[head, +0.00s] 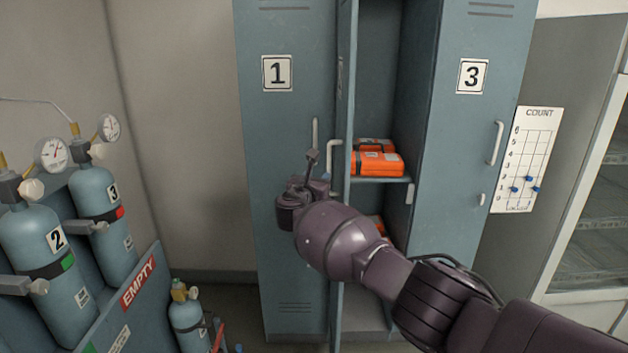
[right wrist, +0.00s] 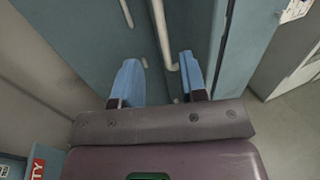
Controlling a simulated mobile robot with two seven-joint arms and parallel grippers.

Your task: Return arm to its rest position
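My right arm reaches in from the lower right of the head view. Its gripper (head: 312,160) is raised in front of the lockers, just left of the edge of the opened middle door (head: 347,100). In the right wrist view the two blue fingers of the gripper (right wrist: 160,80) stand wide apart with nothing held. The pale bar handle (right wrist: 161,30) of the middle door shows beyond and between the fingertips; I cannot tell how near it is. The handle also shows beside the gripper in the head view (head: 332,155). My left gripper is not in view.
Locker 1 (head: 277,120) and locker 3 (head: 470,130) are shut. Orange cases (head: 377,163) lie on the middle locker's shelf. Gas cylinders (head: 98,205) stand in a rack marked EMPTY at the left. A count board (head: 527,150) and a glass-fronted cabinet (head: 590,220) are at the right.

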